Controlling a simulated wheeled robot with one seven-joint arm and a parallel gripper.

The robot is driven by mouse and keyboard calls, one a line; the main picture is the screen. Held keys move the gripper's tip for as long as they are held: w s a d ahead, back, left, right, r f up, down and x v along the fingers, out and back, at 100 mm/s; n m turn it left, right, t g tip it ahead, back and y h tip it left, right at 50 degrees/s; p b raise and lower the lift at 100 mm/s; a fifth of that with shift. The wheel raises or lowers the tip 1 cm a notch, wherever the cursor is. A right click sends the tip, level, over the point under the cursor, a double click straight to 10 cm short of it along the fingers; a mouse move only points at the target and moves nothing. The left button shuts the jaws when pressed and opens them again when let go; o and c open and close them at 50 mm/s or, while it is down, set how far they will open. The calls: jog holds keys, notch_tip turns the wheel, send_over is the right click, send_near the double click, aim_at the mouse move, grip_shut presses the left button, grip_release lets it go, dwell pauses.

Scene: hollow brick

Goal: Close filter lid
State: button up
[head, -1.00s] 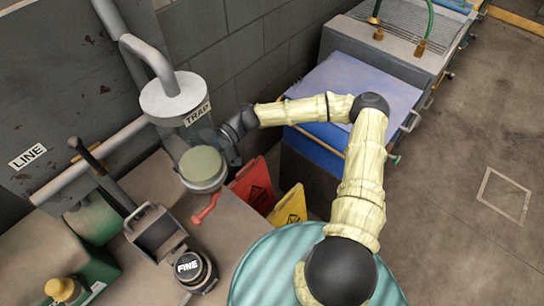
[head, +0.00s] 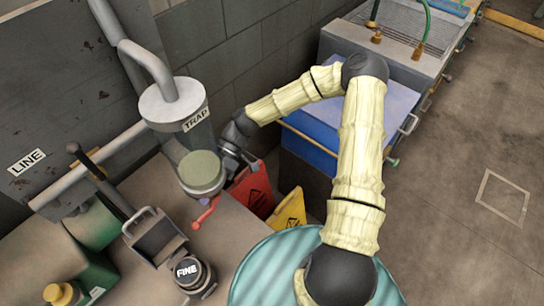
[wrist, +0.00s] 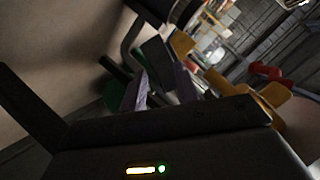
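The clear filter housing (head: 187,143) labelled TRAP hangs on the grey pipe in the head view. At its lower end is a round pale-green disc in a grey rim (head: 201,171). I cannot tell whether this disc is the lid or the filter inside. A red handle (head: 205,214) sticks out just below it. My gripper (head: 235,175) is close to the right side of the rim; contact is unclear. In the wrist view my gripper's purple-grey fingers (wrist: 160,87) stand apart with nothing visible between them.
Red (head: 252,190) and yellow (head: 288,210) folding signs stand below my gripper. A teal drum (head: 275,265) is at the front. A round cap labelled FINE (head: 190,270) and a grey scoop (head: 157,237) are on the bench. A blue-sided unit (head: 310,143) stands behind.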

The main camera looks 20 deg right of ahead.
jog(key=s+d+f+m+t+h+p, duration=0.2)
jog(key=d+m+t+h, duration=0.2)
jog(key=d+m+h, duration=0.4)
jog(key=w+d+r+m+t+h+p, duration=0.1)
jog(key=d+r+m+t, duration=0.4)
jog(key=d+r, duration=0.4)
jog(key=shift+w+d+r+m, duration=0.2)
jog(key=shift+w+r+m, duration=0.05)
jog(key=shift+m, duration=0.55)
jog(key=shift+s+d+r+m+t+h, duration=0.15)
jog(key=shift+d+r+m+t, duration=0.35)
jog(key=shift+r, duration=0.25)
jog(key=shift+d+r+m+t+h, duration=0.2)
jog(key=shift+d+r+m+t, duration=0.2)
jog(key=shift+r+m, duration=0.3)
jog(key=shift+s+d+r+m+t+h, duration=0.15)
jog(key=shift+d+r+m+t, duration=0.3)
jog(key=shift+r, duration=0.35)
